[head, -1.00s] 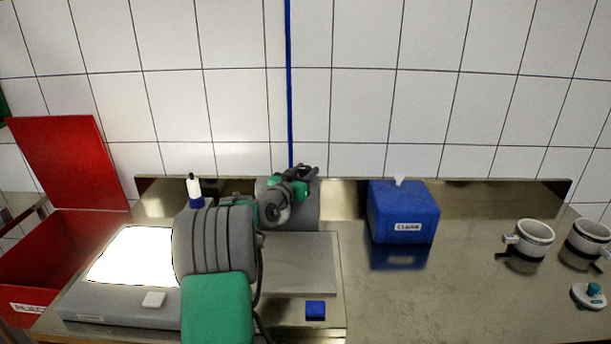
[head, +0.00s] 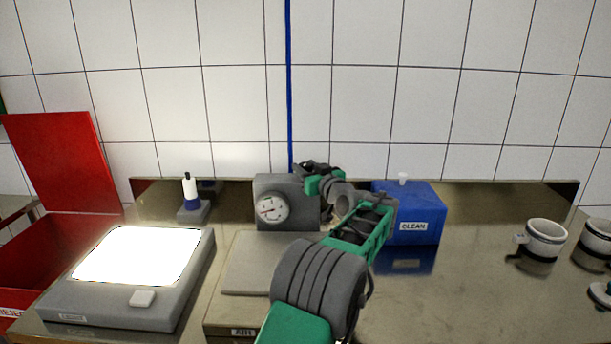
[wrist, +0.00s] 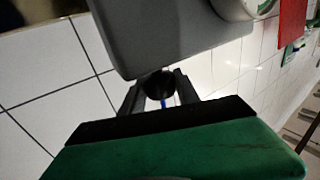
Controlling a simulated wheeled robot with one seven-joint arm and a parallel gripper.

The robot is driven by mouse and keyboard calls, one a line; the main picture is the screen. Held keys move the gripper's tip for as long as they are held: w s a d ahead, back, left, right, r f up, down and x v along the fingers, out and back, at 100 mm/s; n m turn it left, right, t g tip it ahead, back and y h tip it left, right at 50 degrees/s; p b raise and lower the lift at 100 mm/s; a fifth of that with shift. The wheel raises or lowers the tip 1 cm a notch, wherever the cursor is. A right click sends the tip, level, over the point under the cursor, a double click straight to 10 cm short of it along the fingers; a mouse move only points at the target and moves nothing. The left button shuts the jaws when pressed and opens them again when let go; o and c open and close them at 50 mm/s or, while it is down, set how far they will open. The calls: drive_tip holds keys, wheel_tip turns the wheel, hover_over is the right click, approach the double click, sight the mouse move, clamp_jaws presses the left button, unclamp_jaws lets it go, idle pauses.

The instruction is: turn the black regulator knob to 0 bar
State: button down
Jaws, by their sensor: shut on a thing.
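The regulator is a grey box (head: 264,183) at the back of the bench against the wall. Its round white gauge (head: 271,207) faces forward in the head view; the reading is too small to tell. In the wrist view the grey box (wrist: 165,40) fills the top, with part of the gauge (wrist: 236,6) at upper right. The black knob (wrist: 158,84) sticks out from the box between the fingers. My gripper (wrist: 157,92) is shut on the knob, one finger on each side. In the head view my gripper is at the box's upper right, and the knob is hidden.
A blue CLEAN box (head: 416,203) stands right of the regulator, close behind my arm. A lit panel (head: 145,256), a small white-and-blue bottle (head: 191,190) and a red bin (head: 62,250) are to the left. White moulds (head: 545,240) stand at right.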

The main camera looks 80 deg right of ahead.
drive_tip(key=shift+s+d+r+n+t+y+p, duration=0.1)
drive_tip(key=shift+r+n+t+y+p, duration=0.1)
drive_tip(key=shift+n+t+y+p, duration=1.2)
drive_tip(key=shift+t+y+p, duration=0.3)
drive_tip(key=shift+p, duration=0.4)
drive_tip(key=shift+f+n+y+p, duration=0.15)
drive_tip(key=shift+n+y+p, duration=0.2)
drive_tip(key=shift+y, duration=0.15)
drive_tip(key=c, duration=1.1)
unclamp_jaws()
drive_tip(key=shift+w, duration=0.3)
drive_tip(key=shift+o, duration=1)
drive_tip(key=shift+s, duration=0.1)
